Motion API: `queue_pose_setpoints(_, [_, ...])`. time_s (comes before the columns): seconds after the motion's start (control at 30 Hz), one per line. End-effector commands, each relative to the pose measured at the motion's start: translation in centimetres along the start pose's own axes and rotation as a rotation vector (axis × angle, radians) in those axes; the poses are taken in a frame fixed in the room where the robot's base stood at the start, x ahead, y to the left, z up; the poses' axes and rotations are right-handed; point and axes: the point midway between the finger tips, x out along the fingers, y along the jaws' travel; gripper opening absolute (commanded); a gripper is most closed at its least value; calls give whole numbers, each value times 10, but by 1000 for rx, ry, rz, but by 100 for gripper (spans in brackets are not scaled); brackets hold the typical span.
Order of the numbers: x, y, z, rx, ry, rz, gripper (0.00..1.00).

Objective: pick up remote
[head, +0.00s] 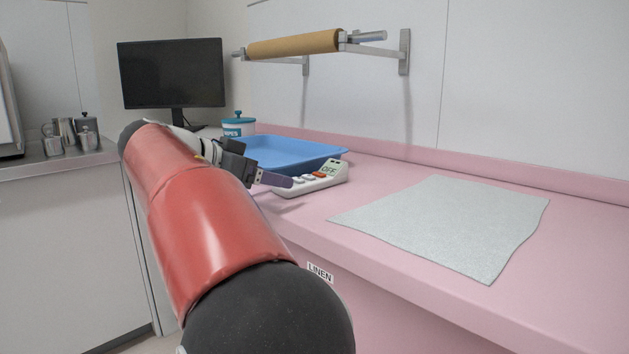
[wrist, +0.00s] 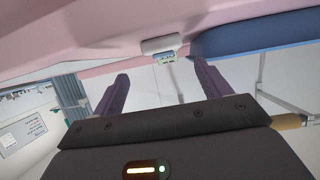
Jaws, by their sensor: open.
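The remote (head: 330,173) is a white handset with a small display, grey buttons and an orange one. It lies on the pink counter in front of the blue tray, near the counter's front edge. My gripper (head: 280,181) is at its left in the head view, with a dark finger overlapping its near end. In the wrist view the open gripper (wrist: 160,62) has two purple fingers spread apart, with nothing between them.
The blue tray (head: 290,152) stands close behind the remote. A grey cloth (head: 445,220) lies on the pink counter (head: 560,290) to the right. A wipes tub (head: 238,127) and a monitor (head: 172,73) stand farther back. Metal jugs (head: 68,135) are on the left counter.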

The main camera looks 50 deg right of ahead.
Motion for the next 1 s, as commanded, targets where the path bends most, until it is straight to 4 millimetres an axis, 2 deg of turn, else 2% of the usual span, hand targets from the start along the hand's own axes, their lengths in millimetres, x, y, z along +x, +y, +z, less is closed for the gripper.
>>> queue_pose_setpoints(0.4, [55,-6,6,-2,-2,1,76])
queue_pose_setpoints(0.7, [60,-6,6,-3,-3,-3,76])
queue_pose_setpoints(1.0, [60,-6,6,-3,-3,-3,38])
